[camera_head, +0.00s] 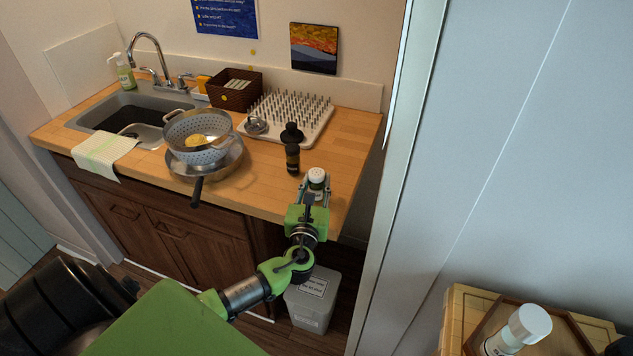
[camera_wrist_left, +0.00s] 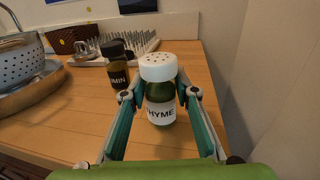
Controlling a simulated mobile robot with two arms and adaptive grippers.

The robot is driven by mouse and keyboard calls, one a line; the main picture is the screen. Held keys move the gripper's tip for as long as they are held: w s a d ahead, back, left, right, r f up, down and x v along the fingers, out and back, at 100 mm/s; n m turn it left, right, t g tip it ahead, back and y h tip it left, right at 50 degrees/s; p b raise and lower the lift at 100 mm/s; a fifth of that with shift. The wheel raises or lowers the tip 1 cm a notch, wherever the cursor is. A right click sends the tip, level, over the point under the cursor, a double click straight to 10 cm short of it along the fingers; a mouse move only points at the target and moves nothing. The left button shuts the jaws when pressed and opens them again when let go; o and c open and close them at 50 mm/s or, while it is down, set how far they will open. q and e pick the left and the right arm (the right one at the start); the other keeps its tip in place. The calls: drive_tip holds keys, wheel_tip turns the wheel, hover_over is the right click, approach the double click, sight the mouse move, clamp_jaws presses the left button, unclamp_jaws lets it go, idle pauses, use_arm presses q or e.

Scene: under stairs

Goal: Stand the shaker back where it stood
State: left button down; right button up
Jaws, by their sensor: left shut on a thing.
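The shaker, a green jar with a white perforated cap, is labelled THYME in the left wrist view (camera_wrist_left: 161,90). It also shows in the head view (camera_head: 316,182), upright at the right front part of the wooden counter (camera_head: 345,150). My left gripper (camera_head: 315,188) has its fingers on both sides of the jar, shut on it; the fingers frame it in the left wrist view (camera_wrist_left: 160,100). I cannot tell whether its base touches the counter. A dark cumin jar (camera_head: 292,158) with a black lid stands left of and behind it. My right gripper is not in view.
A colander (camera_head: 197,145) sits in a pan (camera_head: 225,172) to the left. Behind are a spiked drying rack (camera_head: 315,130) and a brown basket (camera_head: 235,98). A white-capped bottle (camera_head: 520,328) is at lower right. Bare counter lies right of the shaker.

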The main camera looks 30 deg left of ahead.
use_arm(q)
drive_tip(key=c, duration=2)
unclamp_jaws()
drive_tip(key=shift+f, duration=0.2)
drive_tip(key=o, duration=0.4)
drive_tip(key=shift+s+r, duration=0.1)
drive_tip(key=shift+r, duration=0.15)
drive_tip(key=shift+b+v, duration=1.1)
drive_tip(key=shift+v, duration=4.85)
